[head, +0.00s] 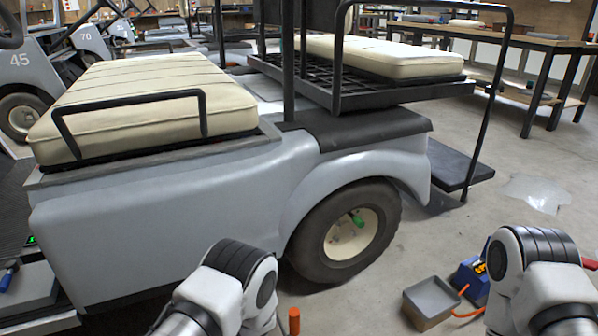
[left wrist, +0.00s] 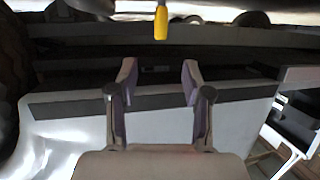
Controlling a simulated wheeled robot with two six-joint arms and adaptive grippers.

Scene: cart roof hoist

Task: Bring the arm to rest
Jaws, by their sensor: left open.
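My left arm enters the head view at the bottom, left of centre, in front of the grey cart (head: 150,220). Its gripper is out of sight there. In the left wrist view my left gripper (left wrist: 160,80) is open, with its two fingers apart and nothing between them. Beyond the fingers are a pale panel with a dark strip and a dark recess. A yellow handle-like piece (left wrist: 160,23) hangs at the top, apart from the fingers. My right arm shows at the lower right of the head view. Its gripper is not visible.
The cart's rear wheel (head: 347,232) is close to my left arm. A grey open box (head: 430,302) and a blue tool (head: 470,281) with an orange hose lie on the floor near my right arm. A workbench (head: 500,42) stands at the back right. Floor right of the cart is mostly clear.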

